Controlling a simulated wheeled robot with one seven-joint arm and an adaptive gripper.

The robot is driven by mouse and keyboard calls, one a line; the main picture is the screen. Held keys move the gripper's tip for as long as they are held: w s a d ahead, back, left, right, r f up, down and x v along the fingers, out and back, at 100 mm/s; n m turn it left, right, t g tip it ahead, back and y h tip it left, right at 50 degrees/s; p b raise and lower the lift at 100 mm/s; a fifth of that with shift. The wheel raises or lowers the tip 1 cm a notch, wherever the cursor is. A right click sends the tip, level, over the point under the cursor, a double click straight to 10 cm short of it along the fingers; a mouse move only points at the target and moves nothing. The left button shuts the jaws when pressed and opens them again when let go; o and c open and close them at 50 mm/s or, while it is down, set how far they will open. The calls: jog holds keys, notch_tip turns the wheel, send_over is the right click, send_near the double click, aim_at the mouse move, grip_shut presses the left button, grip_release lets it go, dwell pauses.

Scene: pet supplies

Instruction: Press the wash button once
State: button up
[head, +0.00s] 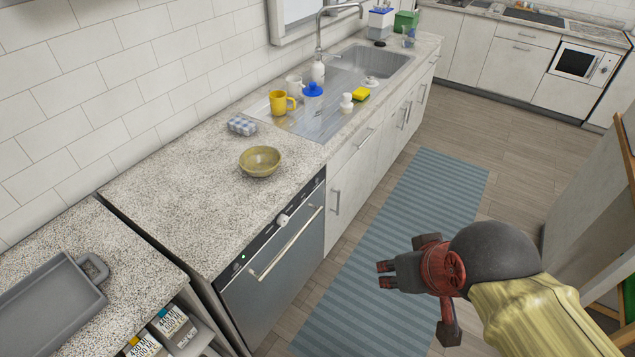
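The dishwasher (268,284) stands under the counter, with a dark control strip along its top edge and a bar handle (287,243). A white round knob (283,219) sits on the strip. A small pale green spot (243,257) shows near the strip's left end. I cannot read any label, so I cannot tell which control is the wash button. My gripper (385,275) is over the blue rug, right of the dishwasher and apart from it. Its two fingertips point left with a small gap and nothing between them.
The counter (180,200) above the dishwasher holds a yellow bowl (260,161). Cups and bottles stand by the sink (375,62). A grey tray (45,310) lies at lower left. The striped rug (430,195) is clear. A wooden-edged unit (595,190) stands at right.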

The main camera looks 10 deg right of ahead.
grip_shut()
dwell(1.4)
